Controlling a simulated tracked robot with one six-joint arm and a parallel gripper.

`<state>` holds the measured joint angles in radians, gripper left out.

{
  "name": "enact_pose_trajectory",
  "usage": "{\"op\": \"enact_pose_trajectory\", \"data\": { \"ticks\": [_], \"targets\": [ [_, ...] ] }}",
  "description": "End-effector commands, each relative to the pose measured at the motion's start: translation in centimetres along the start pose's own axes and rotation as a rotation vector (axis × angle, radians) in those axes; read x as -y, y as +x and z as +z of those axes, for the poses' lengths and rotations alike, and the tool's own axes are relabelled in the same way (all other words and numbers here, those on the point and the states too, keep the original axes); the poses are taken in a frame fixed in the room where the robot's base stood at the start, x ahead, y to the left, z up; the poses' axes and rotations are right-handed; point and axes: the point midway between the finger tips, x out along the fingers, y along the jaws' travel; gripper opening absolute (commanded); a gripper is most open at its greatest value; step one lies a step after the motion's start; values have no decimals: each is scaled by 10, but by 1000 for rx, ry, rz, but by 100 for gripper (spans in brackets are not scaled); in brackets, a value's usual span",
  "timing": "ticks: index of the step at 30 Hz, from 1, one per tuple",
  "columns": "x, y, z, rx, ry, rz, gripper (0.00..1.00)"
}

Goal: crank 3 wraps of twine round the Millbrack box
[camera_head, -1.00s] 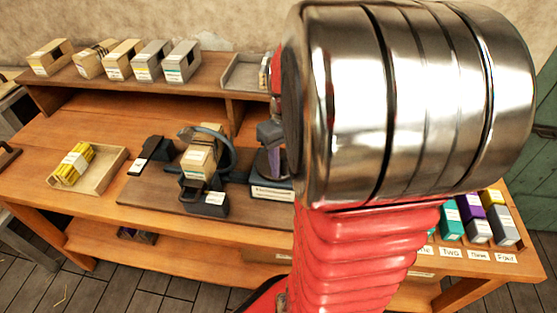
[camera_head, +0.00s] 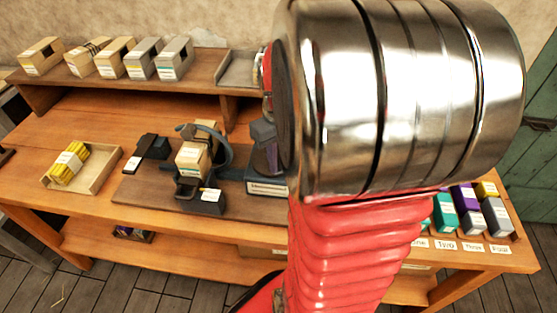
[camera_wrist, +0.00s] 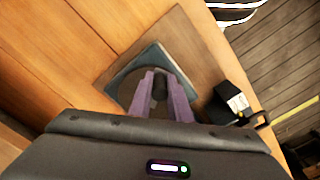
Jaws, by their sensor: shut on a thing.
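A pale tan box (camera_head: 192,160) with a white label sits in the winding machine, inside a grey curved arm (camera_head: 223,150). Its name is too small to read, and I cannot make out any twine on it. My gripper's purple fingers (camera_wrist: 161,92) are shut around a dark upright crank knob (camera_wrist: 160,84) over a dark round disc (camera_wrist: 131,90) in the wrist view. In the head view my arm hides most of the gripper and the crank. A labelled grey base (camera_head: 266,187) shows beside them.
Several boxes (camera_head: 112,62) stand on the back shelf, with a grey tray (camera_head: 236,70) right of them. A wooden tray (camera_head: 98,176) holds yellow-striped goods at left.

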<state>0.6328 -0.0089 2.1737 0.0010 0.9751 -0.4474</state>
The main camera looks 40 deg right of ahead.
Motion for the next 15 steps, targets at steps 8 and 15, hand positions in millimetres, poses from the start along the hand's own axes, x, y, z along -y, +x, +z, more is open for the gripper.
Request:
{"op": "enact_pose_trajectory", "data": {
  "ticks": [8, 15],
  "targets": [
    [-2, 0, -1, 2, 40, -1, 0],
    [4, 0, -2, 0, 157, -1, 0]
  ]
}}
